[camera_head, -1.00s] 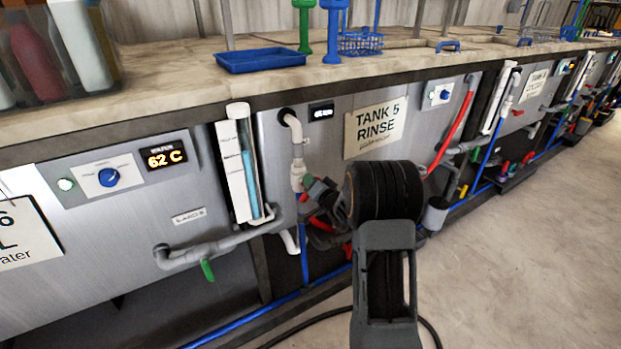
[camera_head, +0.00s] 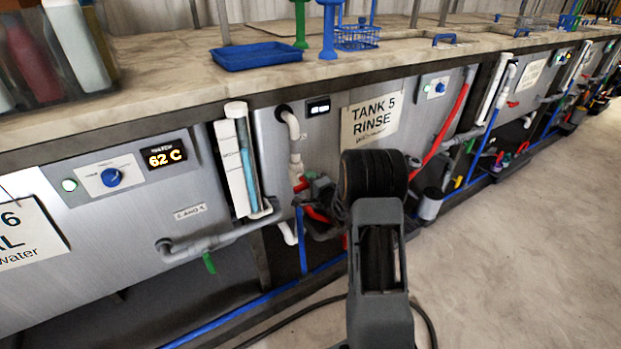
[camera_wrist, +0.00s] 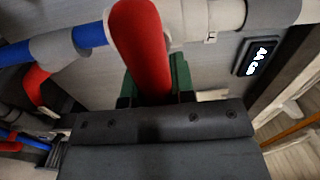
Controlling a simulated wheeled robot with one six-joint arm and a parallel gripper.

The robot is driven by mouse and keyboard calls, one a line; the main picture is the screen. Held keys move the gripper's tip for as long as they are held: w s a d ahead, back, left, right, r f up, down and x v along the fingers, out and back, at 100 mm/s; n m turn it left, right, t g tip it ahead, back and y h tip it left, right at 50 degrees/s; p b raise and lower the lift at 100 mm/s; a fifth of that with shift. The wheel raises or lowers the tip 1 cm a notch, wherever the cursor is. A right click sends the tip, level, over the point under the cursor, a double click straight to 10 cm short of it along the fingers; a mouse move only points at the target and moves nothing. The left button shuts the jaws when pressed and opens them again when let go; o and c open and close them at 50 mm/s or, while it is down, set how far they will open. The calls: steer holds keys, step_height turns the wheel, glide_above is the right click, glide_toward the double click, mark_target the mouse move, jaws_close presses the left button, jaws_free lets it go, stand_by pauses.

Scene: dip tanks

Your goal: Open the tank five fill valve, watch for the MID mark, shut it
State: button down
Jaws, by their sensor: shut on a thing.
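The Tank 5 panel carries a white sign reading TANK 5 RINSE (camera_head: 371,120). In the wrist view, a red valve handle (camera_wrist: 140,45) stands between the green-edged fingers of my gripper (camera_wrist: 152,90), which is shut on it. In the head view my gripper (camera_head: 320,190) is at the pipework below and left of the sign, partly hidden by my black wrist. White pipe (camera_head: 294,150) comes down to this valve. A sight tube (camera_head: 240,160) with a blue column stands left of the Tank 5 panel; its marks are too small to read.
A small display (camera_head: 318,107) sits above the pipe; its text is unclear. A red hose (camera_head: 447,130) and blue pipes run close by. The left panel shows 62 C (camera_head: 165,156) and a green-handled valve (camera_head: 209,262). The floor at right is clear.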

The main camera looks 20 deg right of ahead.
steer(key=shift+f+m, duration=0.1)
steer(key=shift+m, duration=0.3)
steer(key=c, duration=1)
jaws_free()
steer(key=shift+o, duration=0.2)
steer(key=s+d+p, duration=0.1)
steer(key=s, duration=1.2)
steer(key=shift+s+d, duration=0.3)
steer(key=shift+s, duration=0.05)
